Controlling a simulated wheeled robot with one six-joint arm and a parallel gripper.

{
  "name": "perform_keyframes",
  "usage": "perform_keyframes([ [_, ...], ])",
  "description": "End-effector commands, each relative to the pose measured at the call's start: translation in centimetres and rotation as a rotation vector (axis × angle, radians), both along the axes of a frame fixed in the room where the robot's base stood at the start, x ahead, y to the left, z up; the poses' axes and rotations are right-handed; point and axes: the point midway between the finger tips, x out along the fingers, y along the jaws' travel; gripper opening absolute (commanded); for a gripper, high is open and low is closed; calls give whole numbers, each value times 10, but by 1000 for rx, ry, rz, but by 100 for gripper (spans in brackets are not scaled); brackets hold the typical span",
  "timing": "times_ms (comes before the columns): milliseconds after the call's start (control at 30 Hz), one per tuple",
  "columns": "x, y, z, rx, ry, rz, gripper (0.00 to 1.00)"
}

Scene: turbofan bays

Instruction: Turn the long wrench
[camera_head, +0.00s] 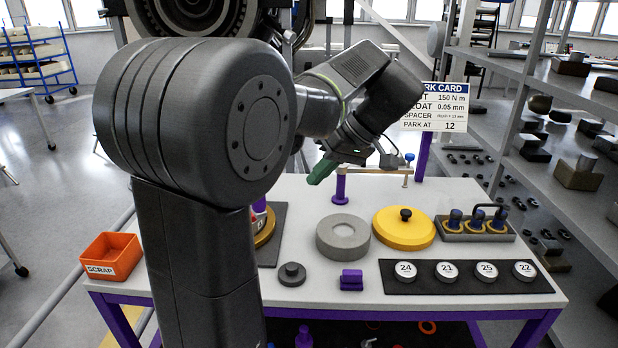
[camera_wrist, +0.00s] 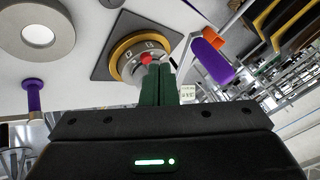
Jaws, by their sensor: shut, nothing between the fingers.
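My gripper (camera_head: 320,173), with green fingers, is shut and empty above the back left of the bench. In the wrist view, its fingertips (camera_wrist: 158,70) overlap the near edge of a brass-ringed dial (camera_wrist: 124,48) on a dark plate, beside a small red part (camera_wrist: 147,58). Contact cannot be told. A slim tan bar (camera_head: 385,171) runs between a purple post (camera_head: 340,188) and a blue-topped upright (camera_head: 408,160), right of my fingers. A purple handle-like cylinder (camera_wrist: 211,62) shows right of the dial. I cannot tell for certain which is the long wrench. My arm hides part of the dial in the head view.
A grey ring (camera_head: 343,238), a yellow lid (camera_head: 404,229) with a black knob and a socket tray (camera_head: 475,229) stand on the bench. Numbered discs lie on a black mat (camera_head: 450,286). An orange scrap bin (camera_head: 110,258) is at left; shelves stand at right.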

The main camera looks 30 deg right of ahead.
Motion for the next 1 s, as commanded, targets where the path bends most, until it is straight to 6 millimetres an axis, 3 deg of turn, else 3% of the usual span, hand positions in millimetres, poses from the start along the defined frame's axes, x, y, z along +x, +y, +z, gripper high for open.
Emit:
perform_keyframes([
  [367,30,39,-64,2,5,3,0],
  [633,28,73,-60,-1,2,0,0],
  [1000,28,77,-61,-1,2,0,0],
])
